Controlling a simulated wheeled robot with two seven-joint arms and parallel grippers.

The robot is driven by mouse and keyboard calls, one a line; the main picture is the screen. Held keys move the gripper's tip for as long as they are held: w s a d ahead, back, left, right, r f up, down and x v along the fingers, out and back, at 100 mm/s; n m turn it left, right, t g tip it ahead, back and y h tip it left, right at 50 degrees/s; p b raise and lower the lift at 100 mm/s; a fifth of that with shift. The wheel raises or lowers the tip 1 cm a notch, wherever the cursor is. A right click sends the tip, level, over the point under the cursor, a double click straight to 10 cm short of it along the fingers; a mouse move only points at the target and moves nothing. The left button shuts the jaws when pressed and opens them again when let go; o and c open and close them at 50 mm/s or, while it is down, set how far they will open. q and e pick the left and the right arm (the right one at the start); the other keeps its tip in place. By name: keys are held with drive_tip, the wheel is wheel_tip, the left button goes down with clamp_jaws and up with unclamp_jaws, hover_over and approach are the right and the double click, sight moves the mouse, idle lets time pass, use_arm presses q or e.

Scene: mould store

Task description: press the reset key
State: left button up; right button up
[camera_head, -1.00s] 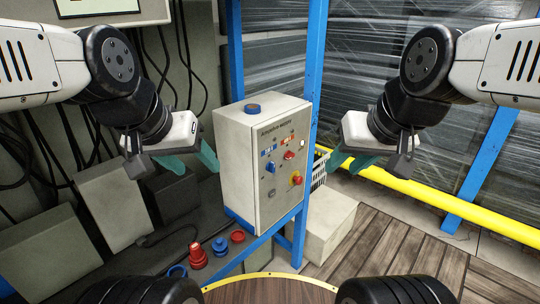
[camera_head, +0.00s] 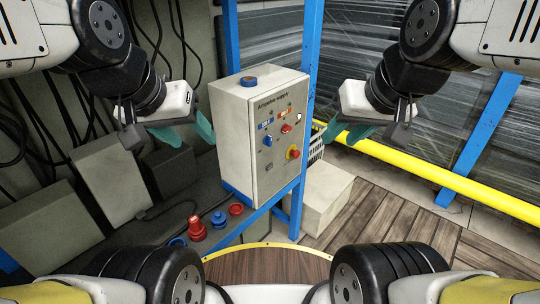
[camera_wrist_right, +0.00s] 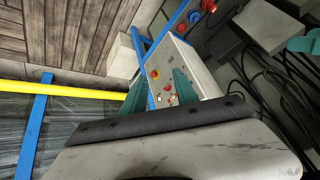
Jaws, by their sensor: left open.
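A pale grey control box (camera_head: 225,140) stands in the middle of the head view. Its front panel carries a blue knob (camera_head: 267,141), a red button (camera_head: 286,129), a red-on-yellow mushroom button (camera_head: 292,154), small lit keys (camera_head: 285,115) and a small grey part (camera_head: 269,166). The labels are too small to tell which is the reset key. My left gripper (camera_head: 186,131) is open and empty, left of the box. My right gripper (camera_head: 345,132) is open and empty, right of the box and apart from the panel. The right wrist view shows the panel (camera_wrist_right: 168,78) beyond its teal fingers.
A yellow rail (camera_head: 430,175) runs along the right. Loose red and blue parts (camera_head: 218,220) stand on the shelf below. Cables hang on the left wall. A pale block (camera_head: 325,200) sits beside the box.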

clamp_jaws()
idle(1.5)
